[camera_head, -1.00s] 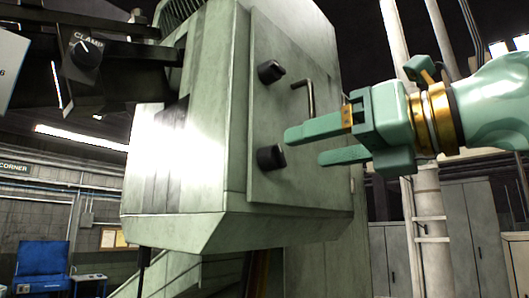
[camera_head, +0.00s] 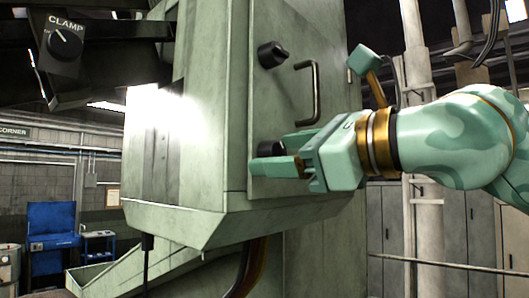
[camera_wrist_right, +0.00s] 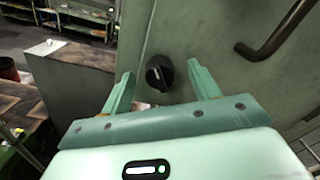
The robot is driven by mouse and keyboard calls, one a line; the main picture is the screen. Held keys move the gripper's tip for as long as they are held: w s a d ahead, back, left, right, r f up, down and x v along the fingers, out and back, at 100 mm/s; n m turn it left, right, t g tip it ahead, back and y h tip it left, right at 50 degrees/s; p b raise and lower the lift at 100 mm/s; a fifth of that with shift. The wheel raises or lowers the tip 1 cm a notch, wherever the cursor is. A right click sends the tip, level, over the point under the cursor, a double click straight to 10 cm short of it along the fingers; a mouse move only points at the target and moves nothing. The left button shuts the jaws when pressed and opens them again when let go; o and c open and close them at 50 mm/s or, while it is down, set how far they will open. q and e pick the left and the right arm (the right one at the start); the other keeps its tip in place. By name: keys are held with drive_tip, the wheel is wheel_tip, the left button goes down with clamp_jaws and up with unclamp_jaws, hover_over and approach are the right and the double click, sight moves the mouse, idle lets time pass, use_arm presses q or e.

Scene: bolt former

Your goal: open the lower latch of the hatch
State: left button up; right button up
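The hatch (camera_head: 285,100) is a flat pale green panel on the side of the machine housing, and it looks closed. The lower latch, a black knob (camera_head: 269,149), sits low on it, partly hidden by my right gripper. In the right wrist view the lower latch (camera_wrist_right: 159,73) lies between the two fingers. My right gripper (camera_head: 269,157) is open, with one finger on each side of the knob; I see gaps between fingers and knob. The upper latch (camera_head: 271,55) is a similar black knob above. My left gripper is not in view.
A dark bar handle (camera_head: 314,92) stands out from the hatch, close above my right gripper. A CLAMP dial (camera_head: 65,43) is at the upper left. Pale vertical pipes (camera_head: 418,110) and grey cabinets (camera_head: 390,235) stand behind on the right.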

drive_tip(key=shift+s+d, duration=0.1)
clamp_jaws()
drive_tip(key=shift+m+b, duration=2)
drive_tip(key=shift+b, duration=0.4)
drive_tip(key=m+b, duration=0.3)
drive_tip(key=shift+m, duration=0.3)
drive_tip(key=shift+r, duration=0.1)
drive_tip(key=shift+c, duration=0.9)
unclamp_jaws()
drive_tip(key=o, duration=0.3)
